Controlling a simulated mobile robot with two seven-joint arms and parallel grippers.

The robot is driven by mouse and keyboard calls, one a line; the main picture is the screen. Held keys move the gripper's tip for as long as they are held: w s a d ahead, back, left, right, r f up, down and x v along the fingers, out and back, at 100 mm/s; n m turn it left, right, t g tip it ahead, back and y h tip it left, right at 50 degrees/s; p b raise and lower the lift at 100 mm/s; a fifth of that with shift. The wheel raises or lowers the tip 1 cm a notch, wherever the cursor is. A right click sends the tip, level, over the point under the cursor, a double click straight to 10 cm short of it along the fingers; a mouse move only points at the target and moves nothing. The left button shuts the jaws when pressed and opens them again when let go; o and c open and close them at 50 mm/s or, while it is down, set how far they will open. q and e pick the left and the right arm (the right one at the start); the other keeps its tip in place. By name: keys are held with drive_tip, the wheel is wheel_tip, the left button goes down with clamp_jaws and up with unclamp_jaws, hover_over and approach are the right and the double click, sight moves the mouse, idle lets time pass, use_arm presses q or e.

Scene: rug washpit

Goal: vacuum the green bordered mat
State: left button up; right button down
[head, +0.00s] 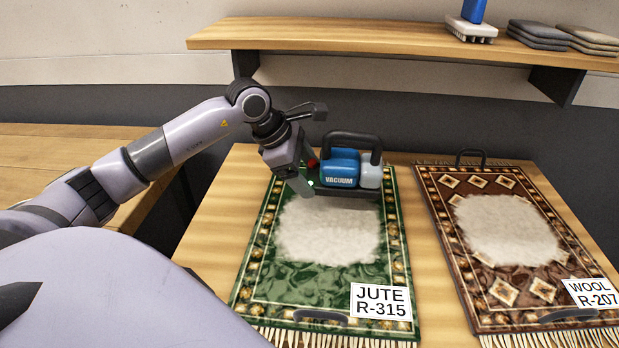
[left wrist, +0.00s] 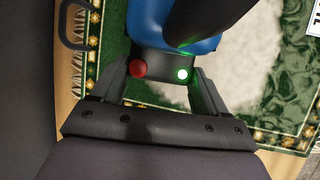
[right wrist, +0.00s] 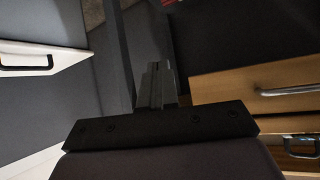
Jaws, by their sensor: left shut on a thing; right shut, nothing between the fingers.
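The green bordered mat (head: 260,285) lies on the wooden table, its tag reading JUTE R-315 (head: 380,301). A pale dusty patch (head: 328,232) covers its middle. The blue and grey vacuum (head: 340,170), with a black handle, is at the mat's far end. My left gripper (head: 307,183) is shut on the vacuum's left end. In the left wrist view the vacuum's dark end block (left wrist: 160,68) is between my fingers, with a red button (left wrist: 138,68) and a lit green lamp (left wrist: 183,74). My right gripper (right wrist: 155,85) is shut and empty, away from the mat.
A brown mat (head: 470,300) tagged WOOL R-207 lies to the right, also with a pale patch. A wall shelf (head: 380,35) behind holds a blue-handled brush (head: 472,25) and folded cloths (head: 540,35). Drawers with handles (right wrist: 290,90) show near my right gripper.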

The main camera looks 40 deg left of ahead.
use_arm(q)
drive_tip(key=shift+a+r+p, duration=0.1)
drive_tip(key=shift+r+p, duration=0.2)
drive_tip(key=shift+r, duration=0.5)
drive_tip(key=shift+r+p, duration=0.45)
drive_tip(key=shift+r, duration=0.65)
use_arm(e)
drive_tip(key=shift+s+d+r, duration=0.1)
drive_tip(key=shift+d+r, duration=0.1)
drive_tip(key=shift+d, duration=0.25)
drive_tip(key=shift+s+d+r, duration=0.1)
drive_tip(key=shift+d+r, duration=0.1)
drive_tip(key=shift+d, duration=0.2)
use_arm(q)
drive_tip(key=shift+f, duration=0.1)
use_arm(e)
drive_tip(key=shift+a, duration=0.15)
